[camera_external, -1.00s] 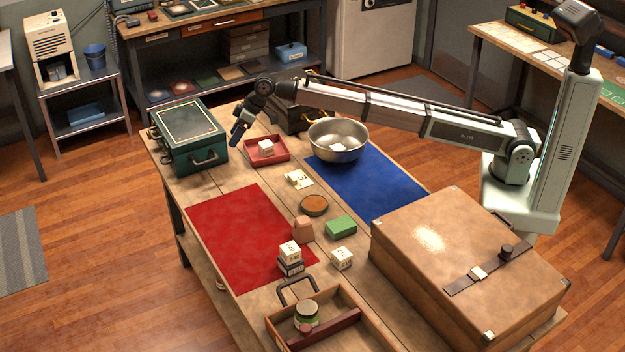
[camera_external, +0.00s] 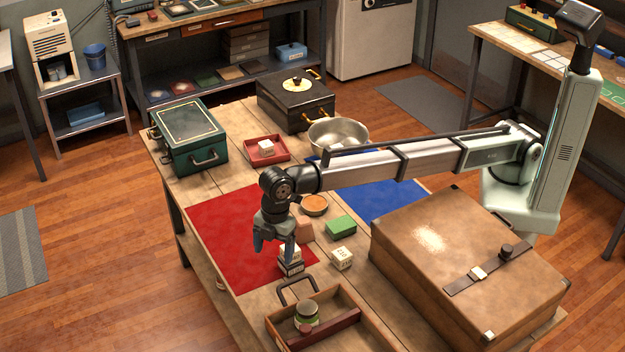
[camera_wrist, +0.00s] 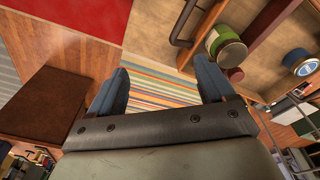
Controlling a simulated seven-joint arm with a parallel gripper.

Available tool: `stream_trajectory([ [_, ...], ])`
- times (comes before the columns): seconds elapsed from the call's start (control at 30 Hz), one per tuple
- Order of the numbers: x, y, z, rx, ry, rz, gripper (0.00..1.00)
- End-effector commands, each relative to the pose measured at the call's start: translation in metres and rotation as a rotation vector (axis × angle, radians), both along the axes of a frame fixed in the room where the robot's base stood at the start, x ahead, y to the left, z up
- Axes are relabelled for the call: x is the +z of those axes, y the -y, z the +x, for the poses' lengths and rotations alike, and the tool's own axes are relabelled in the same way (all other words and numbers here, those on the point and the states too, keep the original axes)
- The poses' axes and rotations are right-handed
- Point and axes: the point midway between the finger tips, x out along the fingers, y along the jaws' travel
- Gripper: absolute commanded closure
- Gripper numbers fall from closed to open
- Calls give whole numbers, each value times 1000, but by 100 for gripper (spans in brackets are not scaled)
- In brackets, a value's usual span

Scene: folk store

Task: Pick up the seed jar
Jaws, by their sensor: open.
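My gripper (camera_external: 274,254) is open and empty, pointing down over the near edge of the red mat. It is behind and left of the jar, apart from it. In the wrist view the jar lies outside the space between my fingers (camera_wrist: 160,85).
The tray has a dark upright handle (camera_external: 297,284) and a dark red bar (camera_external: 322,328) beside the jar. A white block (camera_external: 341,258), a green block (camera_external: 341,226) and a large brown case (camera_external: 460,265) are to the right.

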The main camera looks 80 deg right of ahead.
Motion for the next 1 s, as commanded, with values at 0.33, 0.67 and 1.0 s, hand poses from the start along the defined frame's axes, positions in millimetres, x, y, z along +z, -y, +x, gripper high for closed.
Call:
stream_trajectory([
  [0.33, 6, -77, -98, 237, -30, -100, 18],
  [0.67, -12, -82, -109, 261, -35, -111, 18],
  [1.0, -67, -82, -109, 259, -35, -110, 18],
])
